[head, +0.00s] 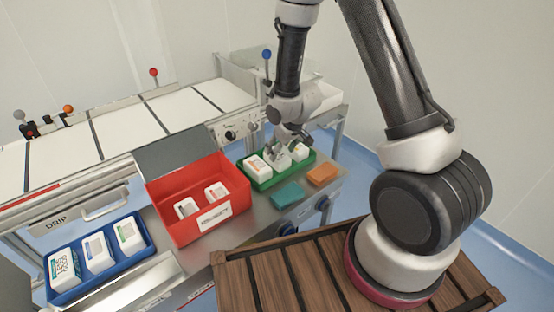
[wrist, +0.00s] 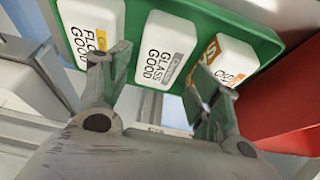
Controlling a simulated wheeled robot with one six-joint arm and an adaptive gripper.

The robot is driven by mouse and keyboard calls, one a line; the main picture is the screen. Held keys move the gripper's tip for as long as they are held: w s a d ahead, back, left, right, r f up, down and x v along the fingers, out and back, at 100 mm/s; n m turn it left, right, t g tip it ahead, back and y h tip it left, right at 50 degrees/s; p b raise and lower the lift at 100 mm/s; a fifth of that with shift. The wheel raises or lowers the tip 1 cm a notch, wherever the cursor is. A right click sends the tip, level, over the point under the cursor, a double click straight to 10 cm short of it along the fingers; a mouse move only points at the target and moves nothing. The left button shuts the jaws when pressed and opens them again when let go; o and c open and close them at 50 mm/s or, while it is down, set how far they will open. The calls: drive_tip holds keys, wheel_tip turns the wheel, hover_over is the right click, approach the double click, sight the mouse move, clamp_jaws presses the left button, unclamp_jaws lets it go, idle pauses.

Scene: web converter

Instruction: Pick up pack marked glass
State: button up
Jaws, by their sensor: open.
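The pack marked glass (wrist: 170,52) is white with a grey label and the words GLASS GOOD. It stands in the middle of the green tray (wrist: 268,48), between two other white packs. My gripper (wrist: 166,58) is open over it, with one finger on each side of the pack in the wrist view. Whether the fingers touch it I cannot tell. In the head view my gripper (head: 287,143) is low over the green tray (head: 262,187) and partly hides the packs.
A pack with a yellow label (wrist: 90,25) and one with an orange label (wrist: 222,60) flank it closely. The red box (head: 185,233) with two packs stands left of the tray. A blue tray (head: 146,250) is farther left. Teal (head: 287,194) and orange (head: 323,174) blocks lie in front.

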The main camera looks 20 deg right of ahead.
drive_tip(key=x, duration=0.5)
drive_tip(key=shift+f, duration=0.2)
idle(0.5)
drive_tip(key=c, duration=0.8)
